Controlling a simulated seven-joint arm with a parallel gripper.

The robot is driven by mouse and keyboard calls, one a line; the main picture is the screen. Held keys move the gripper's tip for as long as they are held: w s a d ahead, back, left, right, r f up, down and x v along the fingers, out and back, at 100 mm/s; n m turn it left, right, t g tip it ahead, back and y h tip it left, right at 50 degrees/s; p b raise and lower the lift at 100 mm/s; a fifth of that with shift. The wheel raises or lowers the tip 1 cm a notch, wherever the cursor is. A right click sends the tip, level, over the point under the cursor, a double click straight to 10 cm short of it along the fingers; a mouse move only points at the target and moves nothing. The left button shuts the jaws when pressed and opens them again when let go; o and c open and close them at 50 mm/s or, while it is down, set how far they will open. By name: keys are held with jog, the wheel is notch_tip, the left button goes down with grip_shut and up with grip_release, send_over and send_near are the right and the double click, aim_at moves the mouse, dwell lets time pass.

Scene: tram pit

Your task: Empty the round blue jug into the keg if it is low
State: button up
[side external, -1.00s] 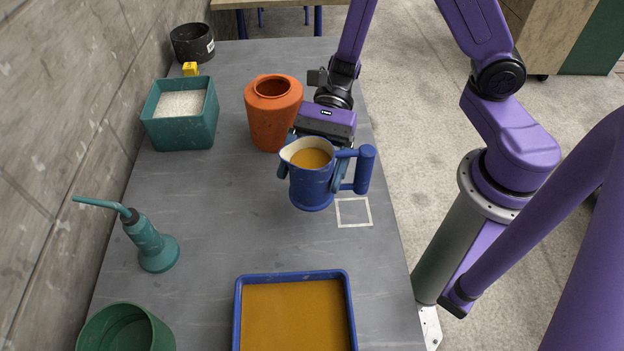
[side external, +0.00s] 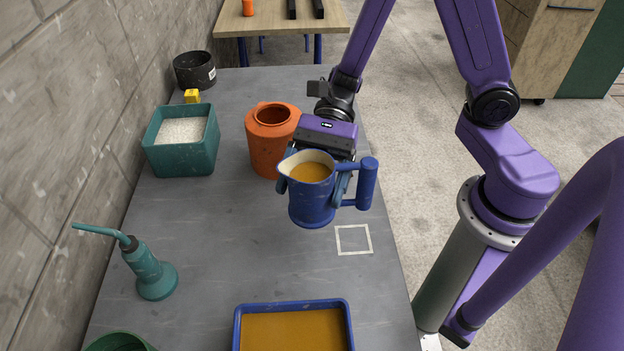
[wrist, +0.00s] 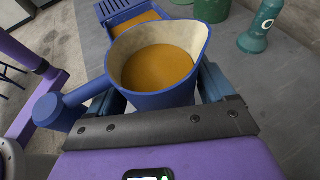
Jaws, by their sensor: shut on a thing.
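The round blue jug (side external: 312,207) is upright in my gripper (side external: 313,180), whose fingers close on its two sides. It hangs above the grey bench, with its handle to the right. In the wrist view the jug (wrist: 160,99) has a pale inner wall and holds amber liquid, its surface some way below the rim. An orange, wide-mouthed vessel (side external: 267,151), the likeliest keg, stands on the bench just behind and left of the jug. Its mouth is dark and its level cannot be seen.
A blue tray of amber liquid (side external: 237,335) is at the front. A teal oil can (side external: 153,278), a green pot (side external: 118,342), a teal bin of white grains (side external: 182,158), a yellow block (side external: 192,96) and a black pot (side external: 195,70) stand leftward. A white square outline (side external: 354,240) is clear.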

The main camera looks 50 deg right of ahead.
jog(key=w+d+r+m+t+h, duration=0.1)
jog(key=w+d+r+m+t, duration=0.4)
jog(key=w+r+m+t, duration=0.15)
jog(key=w+d+r+m+t+h, duration=0.1)
jog(key=w+d+r+m+t, duration=0.45)
jog(key=w+m, duration=0.2)
notch_tip(320, 180, down, 8)
jog(key=m+g, duration=0.2)
jog(key=shift+s+a+r+g+y, duration=0.15)
jog(key=shift+a+r+g+y, duration=0.15)
jog(key=shift+a+g, duration=0.15)
jog(key=shift+f, duration=0.4)
jog(key=shift+r+m+g+y, duration=0.3)
jog(key=shift+r+m+g, duration=0.8)
jog(key=shift+r+g, duration=0.15)
dwell(3.9)
